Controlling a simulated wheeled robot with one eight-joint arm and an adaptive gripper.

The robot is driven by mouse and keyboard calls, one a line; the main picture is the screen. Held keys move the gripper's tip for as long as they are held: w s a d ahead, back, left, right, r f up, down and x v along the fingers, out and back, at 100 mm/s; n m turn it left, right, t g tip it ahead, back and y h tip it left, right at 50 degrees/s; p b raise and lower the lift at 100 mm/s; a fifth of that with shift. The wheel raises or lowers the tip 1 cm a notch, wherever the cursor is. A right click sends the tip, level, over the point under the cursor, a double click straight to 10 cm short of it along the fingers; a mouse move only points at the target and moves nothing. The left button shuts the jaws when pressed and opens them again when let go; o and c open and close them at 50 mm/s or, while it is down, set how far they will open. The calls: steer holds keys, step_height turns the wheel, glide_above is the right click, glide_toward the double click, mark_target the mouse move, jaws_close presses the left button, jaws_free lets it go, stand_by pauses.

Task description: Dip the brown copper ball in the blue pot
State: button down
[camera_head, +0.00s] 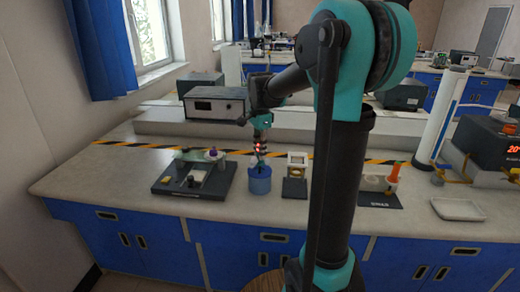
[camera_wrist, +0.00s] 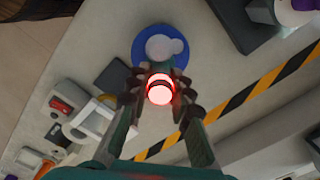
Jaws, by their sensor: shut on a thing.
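The blue pot (camera_head: 260,183) stands on the bench in front of my arm. In the wrist view the pot (camera_wrist: 143,57) shows beyond my fingertips, with pale round shapes inside its rim. My gripper (camera_head: 259,157) points down just above the pot in the head view. In the wrist view its fingers (camera_wrist: 160,96) are shut on a round thing glowing red and white (camera_wrist: 159,94). No plain brown ball shows; the glow hides this thing's own colour, so I cannot tell if it is the copper ball. I cannot tell whether it touches the pot.
Left of the pot is a black board with small parts (camera_head: 194,180). Right of it is a small white-framed stand (camera_head: 296,174), then a dark mat (camera_head: 379,199) with an orange-topped piece and a white tray (camera_head: 458,209). A grey instrument box (camera_head: 215,105) stands behind.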

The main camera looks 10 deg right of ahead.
steer(key=shift+f, duration=0.7)
steer(key=shift+r, duration=0.15)
stand_by(3.4)
steer(key=shift+r, duration=3.65)
